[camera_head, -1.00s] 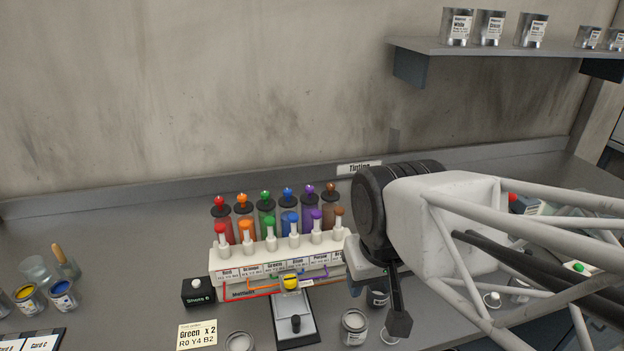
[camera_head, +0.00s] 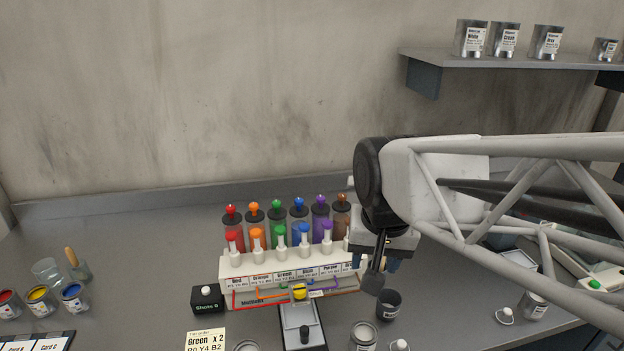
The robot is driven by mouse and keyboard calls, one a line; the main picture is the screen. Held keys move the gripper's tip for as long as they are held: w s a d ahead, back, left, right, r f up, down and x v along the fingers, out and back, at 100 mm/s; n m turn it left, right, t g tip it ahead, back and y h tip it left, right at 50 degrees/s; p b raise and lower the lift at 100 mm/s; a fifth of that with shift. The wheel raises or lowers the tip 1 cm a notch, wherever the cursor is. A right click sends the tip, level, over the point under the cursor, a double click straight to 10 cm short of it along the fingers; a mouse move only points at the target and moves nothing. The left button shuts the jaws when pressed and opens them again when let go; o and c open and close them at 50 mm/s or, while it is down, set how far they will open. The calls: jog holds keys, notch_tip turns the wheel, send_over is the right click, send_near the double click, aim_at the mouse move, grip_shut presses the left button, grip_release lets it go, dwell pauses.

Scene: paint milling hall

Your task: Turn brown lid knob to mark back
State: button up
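The brown canister (camera_head: 341,215) stands at the right end of the back row of coloured canisters. Its dark lid carries a small brown knob (camera_head: 341,197); any mark on it is too small to make out. My gripper (camera_head: 374,282) points down in front of the rack's right end, lower in the picture than the brown knob and apart from it. My wrist hides the right end of the white rack (camera_head: 262,268) and most of the front brown dispenser. I cannot tell whether the fingers are open or shut; nothing held is visible.
Red, orange, green, blue and purple canisters (camera_head: 320,209) stand close on the brown one's left. A dark cup (camera_head: 388,304) and a metal can (camera_head: 364,336) stand near my gripper. A shelf with cans (camera_head: 470,62) hangs at upper right.

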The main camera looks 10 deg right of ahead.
jog(key=w+d+r+m+g, duration=0.1)
jog(key=w+r+m, duration=0.2)
jog(key=w+m, duration=0.75)
jog(key=m+g, duration=0.1)
jog(key=m, duration=0.6)
send_over(342, 195)
jog(key=shift+w+f, duration=0.1)
jog(key=shift+f, duration=0.15)
jog(key=shift+f, duration=3.75)
grip_shut()
jog(key=shift+n, duration=0.55)
